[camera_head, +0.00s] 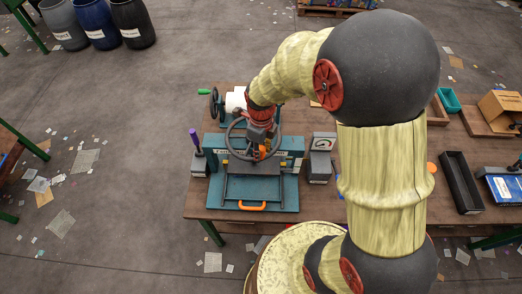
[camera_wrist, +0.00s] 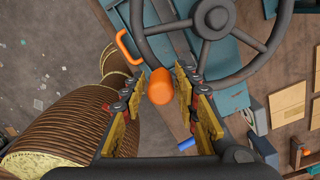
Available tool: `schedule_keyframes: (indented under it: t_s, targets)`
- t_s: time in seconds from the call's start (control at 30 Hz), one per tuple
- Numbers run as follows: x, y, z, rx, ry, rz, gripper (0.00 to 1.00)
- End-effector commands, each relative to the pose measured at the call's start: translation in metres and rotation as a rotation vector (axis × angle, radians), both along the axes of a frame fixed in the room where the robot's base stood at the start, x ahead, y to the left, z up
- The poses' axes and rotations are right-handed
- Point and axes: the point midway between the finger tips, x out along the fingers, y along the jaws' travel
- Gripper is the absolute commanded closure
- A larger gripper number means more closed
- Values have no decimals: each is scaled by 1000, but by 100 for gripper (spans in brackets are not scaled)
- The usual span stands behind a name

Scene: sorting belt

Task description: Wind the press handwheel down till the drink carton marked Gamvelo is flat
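The teal press (camera_head: 285,143) stands on the workbench, with its dark spoked handwheel (camera_head: 229,135) on top. In the wrist view the handwheel (camera_wrist: 213,22) fills the top, and its orange knob (camera_wrist: 160,88) lies between my fingertips, closer to the right finger. My gripper (camera_head: 262,148) is over the handwheel, and in the wrist view (camera_wrist: 159,76) its fingers stand apart with gaps beside the knob. I cannot tell how deep the knob sits between them. I cannot make out the Gamvelo carton; the press and my arm hide the space under the plate.
An orange handle (camera_head: 252,207) sticks out at the press front. A purple-topped tool (camera_head: 194,137) stands left, a grey box (camera_head: 320,160) right. A black tray (camera_head: 461,182) and a blue box (camera_head: 503,187) lie farther right. Barrels (camera_head: 93,22) stand on the floor behind.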

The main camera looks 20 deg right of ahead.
Motion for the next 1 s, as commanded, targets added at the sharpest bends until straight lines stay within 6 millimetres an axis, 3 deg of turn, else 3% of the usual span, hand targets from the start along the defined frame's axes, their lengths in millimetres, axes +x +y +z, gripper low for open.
schedule_keyframes:
  t_s: [0.13,0.53,1.0]
  targets:
    - [0,0,0,0,0,0,59]
    - [1,0,8,-1,-3,0,59]
    - [1,-1,95,0,-4,0,59]
